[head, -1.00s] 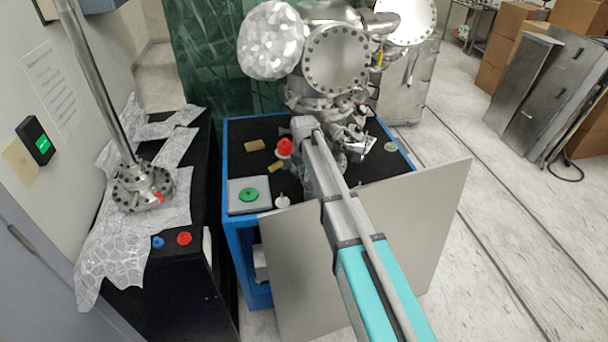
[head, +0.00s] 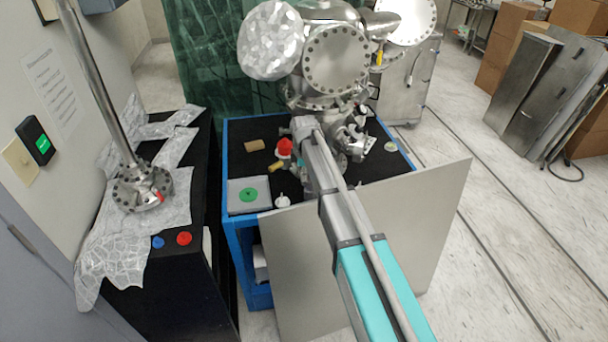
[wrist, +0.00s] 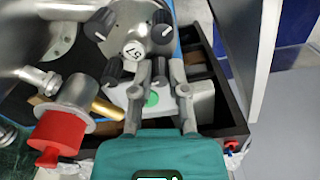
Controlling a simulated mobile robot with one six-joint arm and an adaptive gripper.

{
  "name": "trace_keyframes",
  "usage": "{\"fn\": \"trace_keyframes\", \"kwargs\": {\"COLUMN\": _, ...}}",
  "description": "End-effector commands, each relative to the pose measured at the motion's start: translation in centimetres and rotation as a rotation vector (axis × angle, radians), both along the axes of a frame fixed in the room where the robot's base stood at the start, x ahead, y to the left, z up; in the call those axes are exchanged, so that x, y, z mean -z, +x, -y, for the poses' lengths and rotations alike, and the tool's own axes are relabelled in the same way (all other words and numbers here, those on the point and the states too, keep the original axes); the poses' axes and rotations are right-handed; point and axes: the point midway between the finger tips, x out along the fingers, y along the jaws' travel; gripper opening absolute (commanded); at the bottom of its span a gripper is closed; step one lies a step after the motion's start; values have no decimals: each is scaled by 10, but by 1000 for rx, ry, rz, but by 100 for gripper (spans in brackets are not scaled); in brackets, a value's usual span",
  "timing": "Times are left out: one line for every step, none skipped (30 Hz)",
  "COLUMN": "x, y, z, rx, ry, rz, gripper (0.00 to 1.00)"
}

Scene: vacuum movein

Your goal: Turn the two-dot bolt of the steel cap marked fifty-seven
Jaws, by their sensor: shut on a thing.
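The steel cap marked 57 (wrist: 134,48) is at the top middle of the wrist view, with several black bolt knobs around its rim. One knob (wrist: 103,22) is at its upper left, one (wrist: 162,28) at its upper right and one (wrist: 112,72) at its lower left. My gripper (wrist: 159,74) is shut on a dark bolt knob (wrist: 159,66) at the cap's lower right edge. The fingers partly hide this knob, and I cannot make out its dots. In the head view my arm hides the cap and the gripper.
A red part on a steel cylinder (wrist: 75,105) is close at the left of the wrist view. A green disc (head: 248,195) lies on a pale pad at the cart's left front.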

Motion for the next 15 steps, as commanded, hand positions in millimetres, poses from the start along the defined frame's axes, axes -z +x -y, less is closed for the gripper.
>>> {"fn": "trace_keyframes", "kwargs": {"x": 0, "y": 0, "z": 0, "rx": 5, "ry": 0, "rz": 0, "gripper": 0}}
{"fn": "trace_keyframes", "kwargs": {"x": 0, "y": 0, "z": 0, "rx": 7, "ry": 0, "rz": 0, "gripper": 0}}
{"fn": "trace_keyframes", "kwargs": {"x": 0, "y": 0, "z": 0, "rx": 8, "ry": 0, "rz": 0, "gripper": 0}}
{"fn": "trace_keyframes", "kwargs": {"x": 0, "y": 0, "z": 0, "rx": 9, "ry": 0, "rz": 0, "gripper": 0}}
{"fn": "trace_keyframes", "kwargs": {"x": 0, "y": 0, "z": 0, "rx": 9, "ry": 0, "rz": 0, "gripper": 0}}
{"fn": "trace_keyframes", "kwargs": {"x": 0, "y": 0, "z": 0, "rx": 9, "ry": 0, "rz": 0, "gripper": 0}}
{"fn": "trace_keyframes", "kwargs": {"x": 0, "y": 0, "z": 0, "rx": 8, "ry": 0, "rz": 0, "gripper": 0}}
{"fn": "trace_keyframes", "kwargs": {"x": 0, "y": 0, "z": 0, "rx": 8, "ry": 0, "rz": 0, "gripper": 0}}
{"fn": "trace_keyframes", "kwargs": {"x": 0, "y": 0, "z": 0, "rx": 8, "ry": 0, "rz": 0, "gripper": 0}}
{"fn": "trace_keyframes", "kwargs": {"x": 0, "y": 0, "z": 0, "rx": 8, "ry": 0, "rz": 0, "gripper": 0}}
{"fn": "trace_keyframes", "kwargs": {"x": 0, "y": 0, "z": 0, "rx": 8, "ry": 0, "rz": 0, "gripper": 0}}
{"fn": "trace_keyframes", "kwargs": {"x": 0, "y": 0, "z": 0, "rx": 7, "ry": 0, "rz": 0, "gripper": 22}}
{"fn": "trace_keyframes", "kwargs": {"x": 0, "y": 0, "z": 0, "rx": 7, "ry": 0, "rz": 0, "gripper": 27}}
{"fn": "trace_keyframes", "kwargs": {"x": 0, "y": 0, "z": 0, "rx": 7, "ry": 0, "rz": 0, "gripper": 33}}
{"fn": "trace_keyframes", "kwargs": {"x": 0, "y": 0, "z": 0, "rx": 7, "ry": 0, "rz": 0, "gripper": 40}}
